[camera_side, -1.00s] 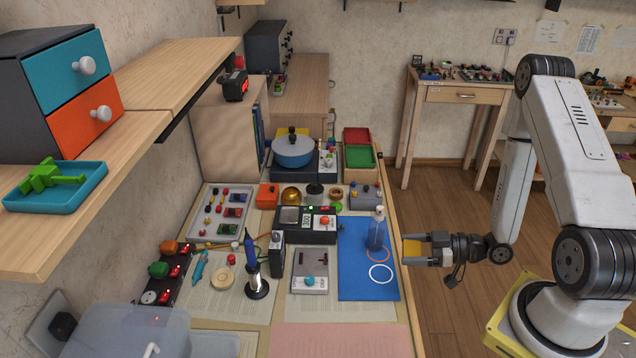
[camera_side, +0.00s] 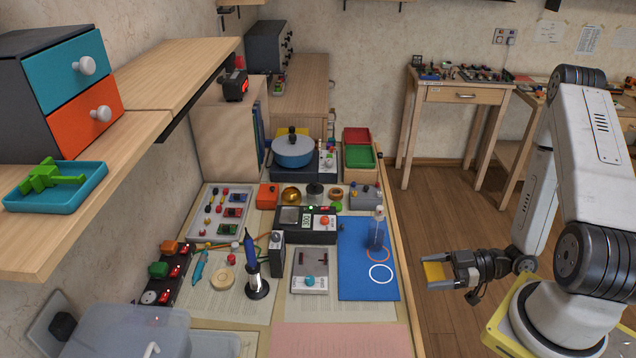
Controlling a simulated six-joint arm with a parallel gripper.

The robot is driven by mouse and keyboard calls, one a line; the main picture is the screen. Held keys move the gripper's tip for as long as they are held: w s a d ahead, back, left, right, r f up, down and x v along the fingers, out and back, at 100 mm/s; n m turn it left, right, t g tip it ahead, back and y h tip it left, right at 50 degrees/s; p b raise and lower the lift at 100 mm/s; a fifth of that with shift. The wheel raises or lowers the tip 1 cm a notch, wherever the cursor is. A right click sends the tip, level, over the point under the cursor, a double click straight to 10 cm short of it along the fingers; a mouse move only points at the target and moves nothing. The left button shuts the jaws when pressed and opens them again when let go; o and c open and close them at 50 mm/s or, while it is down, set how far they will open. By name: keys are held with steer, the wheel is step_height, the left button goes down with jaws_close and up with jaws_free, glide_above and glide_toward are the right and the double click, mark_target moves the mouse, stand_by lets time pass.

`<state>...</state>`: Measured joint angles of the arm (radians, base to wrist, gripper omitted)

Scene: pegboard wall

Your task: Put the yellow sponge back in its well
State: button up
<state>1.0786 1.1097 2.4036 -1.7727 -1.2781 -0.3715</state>
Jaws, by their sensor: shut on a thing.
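The yellow sponge (camera_side: 434,272) is a small flat block held between the fingers of my gripper (camera_side: 437,272). My gripper is shut on it, pointing left, in the air to the right of the workbench's right edge. The sponge is apart from the bench. I cannot make out for certain which recess is the sponge's well. A black station (camera_side: 306,236) with a lit display and a red knob stands mid-bench, and a grey rectangular area (camera_side: 289,215) shows on its top left.
A blue mat (camera_side: 357,286) with a clear bottle (camera_side: 377,232) lies on the bench nearest my gripper. A soldering iron stands upright in a holder (camera_side: 257,288). A blue pot (camera_side: 293,152) and red and green trays (camera_side: 359,158) are at the back. Floor is open beyond the bench's right edge.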

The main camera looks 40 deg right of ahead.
mark_target(381, 274)
steer(key=w+f, duration=0.2)
steer(key=w, duration=0.2)
steer(key=w+d+f, duration=0.1)
steer(key=w+f, duration=0.4)
steer(key=w, duration=0.2)
steer(key=shift+w+d+f, duration=0.25)
steer(key=shift+w+d, duration=0.1)
steer(key=shift+d, duration=0.05)
steer(key=shift+w+d+f, duration=0.1)
steer(key=shift+w+f, duration=0.4)
steer(key=shift+f, duration=0.1)
steer(key=shift+w+f, duration=0.45)
steer(key=shift+f, duration=0.1)
steer(key=shift+d+f, duration=0.1)
steer(key=shift+f, duration=1.3)
steer(key=shift+f, duration=0.1)
steer(key=o, duration=1.1)
